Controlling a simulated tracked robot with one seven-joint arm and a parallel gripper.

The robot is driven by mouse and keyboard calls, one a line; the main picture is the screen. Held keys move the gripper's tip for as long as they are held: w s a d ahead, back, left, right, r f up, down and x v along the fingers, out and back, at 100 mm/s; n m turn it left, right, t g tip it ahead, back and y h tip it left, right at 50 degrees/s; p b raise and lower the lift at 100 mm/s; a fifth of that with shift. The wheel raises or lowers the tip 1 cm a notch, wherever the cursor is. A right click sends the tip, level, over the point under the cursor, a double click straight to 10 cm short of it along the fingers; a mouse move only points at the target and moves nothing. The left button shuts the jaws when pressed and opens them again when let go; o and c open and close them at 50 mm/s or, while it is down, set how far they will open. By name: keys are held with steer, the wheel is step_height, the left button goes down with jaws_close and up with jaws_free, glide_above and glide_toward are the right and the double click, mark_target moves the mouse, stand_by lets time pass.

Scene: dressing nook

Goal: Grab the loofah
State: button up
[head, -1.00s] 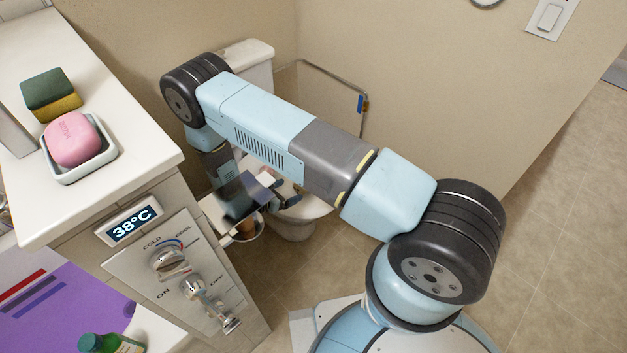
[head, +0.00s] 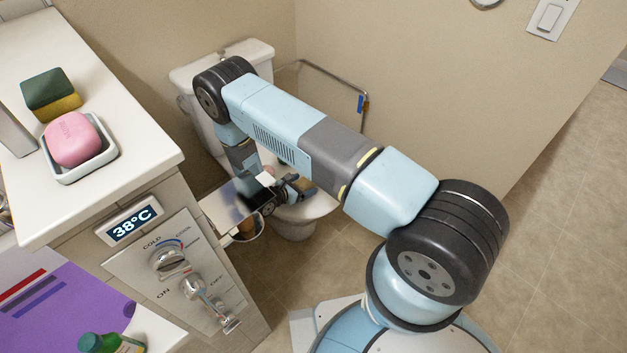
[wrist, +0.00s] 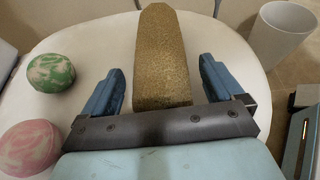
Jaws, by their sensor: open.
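The loofah (wrist: 162,50) is a long, brownish, rough-textured piece with a rounded far end. In the wrist view it lies on a white rounded surface, which appears to be the toilet lid (wrist: 222,60). My gripper (wrist: 161,72) is open, with one blue finger on each side of the loofah's near part. Gaps show between the fingers and the loofah. The gripper's dark crossbar hides the loofah's near end.
A green-and-pink ball (wrist: 50,72) and a pink ball (wrist: 30,146) lie left of the gripper on the white surface. A white bin (wrist: 283,32) stands beyond at the right. A counter (head: 120,150) with soap and sponge is at left; a wall rail (head: 340,80) is behind.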

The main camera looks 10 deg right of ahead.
steer(key=c, duration=1.1)
steer(key=shift+o, duration=0.2)
